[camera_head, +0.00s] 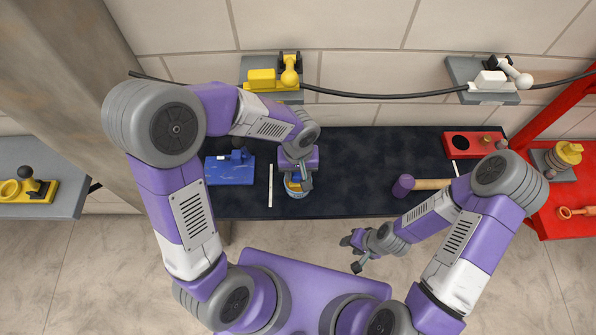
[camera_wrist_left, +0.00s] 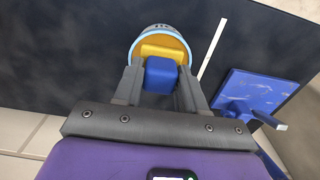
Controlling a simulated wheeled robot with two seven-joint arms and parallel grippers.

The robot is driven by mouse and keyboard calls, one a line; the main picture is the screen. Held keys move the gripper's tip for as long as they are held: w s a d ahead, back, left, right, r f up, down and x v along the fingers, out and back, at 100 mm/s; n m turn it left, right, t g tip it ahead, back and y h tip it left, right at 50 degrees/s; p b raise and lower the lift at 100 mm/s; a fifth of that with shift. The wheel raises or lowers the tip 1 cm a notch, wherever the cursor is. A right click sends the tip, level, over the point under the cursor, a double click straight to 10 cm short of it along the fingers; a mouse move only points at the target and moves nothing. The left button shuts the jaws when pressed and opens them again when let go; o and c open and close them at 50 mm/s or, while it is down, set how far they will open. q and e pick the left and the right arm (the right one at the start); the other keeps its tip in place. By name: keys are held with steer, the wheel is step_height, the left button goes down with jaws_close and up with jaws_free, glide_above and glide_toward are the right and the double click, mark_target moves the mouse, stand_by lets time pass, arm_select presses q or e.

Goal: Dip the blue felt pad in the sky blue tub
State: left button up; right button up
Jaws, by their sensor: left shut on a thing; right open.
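The sky blue tub (camera_head: 292,194) stands on the dark table near its front edge. In the left wrist view the tub (camera_wrist_left: 139,39) shows its pale blue rim and orange-yellow inside. My left gripper (camera_head: 303,183) is over the tub, pointing down. Its fingers (camera_wrist_left: 160,88) are shut on the blue felt pad (camera_wrist_left: 161,75), a blue block with a yellow part beyond it. The yellow part overlaps the tub's opening; whether it touches the inside is hidden. My right gripper (camera_head: 354,253) is open and empty in front of the table.
A blue plate with a small fixture (camera_head: 230,170) and a white strip (camera_head: 270,186) lie left of the tub. A purple-headed mallet (camera_head: 403,186) lies to the right. A red holder (camera_head: 472,145) is further right. The table's middle is clear.

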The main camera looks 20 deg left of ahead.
arm_select(q)
steer(key=shift+r+p, duration=2.45)
steer(key=shift+r, duration=1.05)
steer(key=shift+s+f, duration=0.1)
